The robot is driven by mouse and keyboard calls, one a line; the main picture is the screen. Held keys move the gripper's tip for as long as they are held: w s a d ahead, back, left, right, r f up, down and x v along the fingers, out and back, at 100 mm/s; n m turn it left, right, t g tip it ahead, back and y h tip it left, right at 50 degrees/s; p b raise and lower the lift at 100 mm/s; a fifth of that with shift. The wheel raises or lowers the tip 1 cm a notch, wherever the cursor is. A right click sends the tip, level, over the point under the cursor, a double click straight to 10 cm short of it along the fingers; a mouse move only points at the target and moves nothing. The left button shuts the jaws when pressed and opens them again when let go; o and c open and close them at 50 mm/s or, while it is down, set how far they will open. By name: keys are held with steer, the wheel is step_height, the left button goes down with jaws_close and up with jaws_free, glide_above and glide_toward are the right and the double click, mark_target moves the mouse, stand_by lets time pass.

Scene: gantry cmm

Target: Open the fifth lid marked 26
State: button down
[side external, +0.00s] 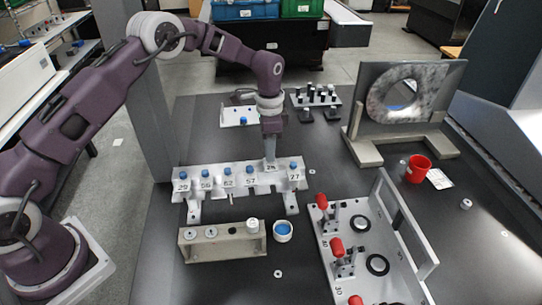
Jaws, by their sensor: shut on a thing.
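A light grey rack (222,194) holds a row of numbered lids with blue knobs. From left they read about 29, 56, 62, 57, then the fifth lid (270,164), whose small marking looks like 26, and 77. My gripper (269,157) points down at the fifth position and is shut on this lid's knob, which the fingers hide. The marking on the fifth lid sits higher in the picture than those on its neighbours, so the lid looks raised or tilted; the exact angle is unclear. The neighbouring lid 57 (250,181) and lid 77 (293,177) look down.
In front are a grey block (220,250) with round fittings and a white cup (283,237) with blue inside. A fixture plate (350,270) with red-handled clamps is front right. Behind stand a pin rack (316,99) and a ring on a stand (385,100). A red cup (418,168) is at right.

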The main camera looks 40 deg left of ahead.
steer(key=c, duration=1.3)
jaws_free()
steer(key=shift+r, duration=0.1)
step_height(320, 180, up, 7)
steer(key=shift+r, duration=0.15)
steer(key=s+r+n+t, duration=0.3)
steer(key=s+r+n, duration=0.2)
steer(key=s+r, duration=1.4)
steer(key=s+n+t, duration=0.1)
steer(key=s, duration=0.5)
steer(key=s+f+n, duration=0.1)
steer(key=s, duration=0.5)
steer(key=s+a+n+t, duration=0.1)
steer(key=s+n, duration=0.1)
steer(key=s, duration=0.4)
steer(key=shift+s+a+f+t, duration=0.1)
steer(key=shift+s+f+t, duration=0.1)
steer(key=shift+f+t, duration=0.15)
